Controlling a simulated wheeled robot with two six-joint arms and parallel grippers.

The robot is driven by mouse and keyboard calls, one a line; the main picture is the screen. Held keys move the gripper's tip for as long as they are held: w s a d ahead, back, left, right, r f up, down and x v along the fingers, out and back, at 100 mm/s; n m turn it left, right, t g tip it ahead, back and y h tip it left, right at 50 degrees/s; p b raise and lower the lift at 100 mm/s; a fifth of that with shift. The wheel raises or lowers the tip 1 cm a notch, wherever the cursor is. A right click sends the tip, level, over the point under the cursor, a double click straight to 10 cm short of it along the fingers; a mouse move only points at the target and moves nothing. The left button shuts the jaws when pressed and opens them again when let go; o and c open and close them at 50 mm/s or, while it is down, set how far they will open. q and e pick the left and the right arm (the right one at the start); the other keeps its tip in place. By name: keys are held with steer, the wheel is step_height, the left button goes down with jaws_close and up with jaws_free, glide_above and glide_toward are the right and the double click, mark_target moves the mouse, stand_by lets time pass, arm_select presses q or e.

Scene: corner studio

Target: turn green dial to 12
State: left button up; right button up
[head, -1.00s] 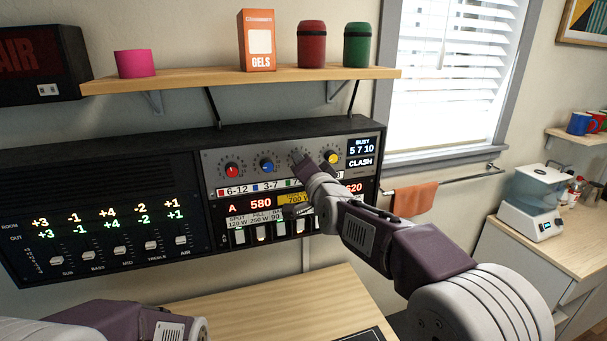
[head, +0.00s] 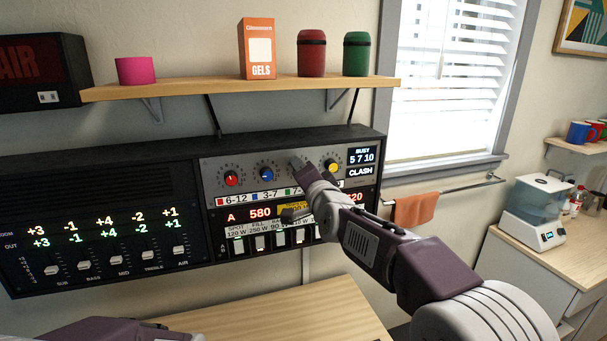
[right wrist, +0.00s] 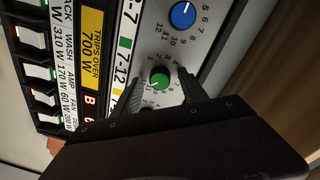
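The green dial (right wrist: 160,78) is on the grey panel (right wrist: 208,52) in the right wrist view, with a white pointer mark and small numbers around it. Which number the mark meets is too small to tell. My right gripper (right wrist: 162,88) is open, with one finger on each side of the dial; I cannot tell whether they touch it. In the head view my right gripper (head: 304,168) is at the panel and hides the green dial. My left arm shows only at the bottom left of the head view, its gripper out of view.
A red dial (head: 231,178), a blue dial (head: 267,174) and a yellow dial (head: 331,166) share the panel. A display (head: 361,160) reads BUSY 5 7 10 and CLASH. Switches (head: 260,241) sit below. A shelf (head: 200,89) overhangs above; the wooden desk (head: 270,312) below is clear.

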steer(key=b+v, duration=0.2)
steer(key=v, duration=0.7)
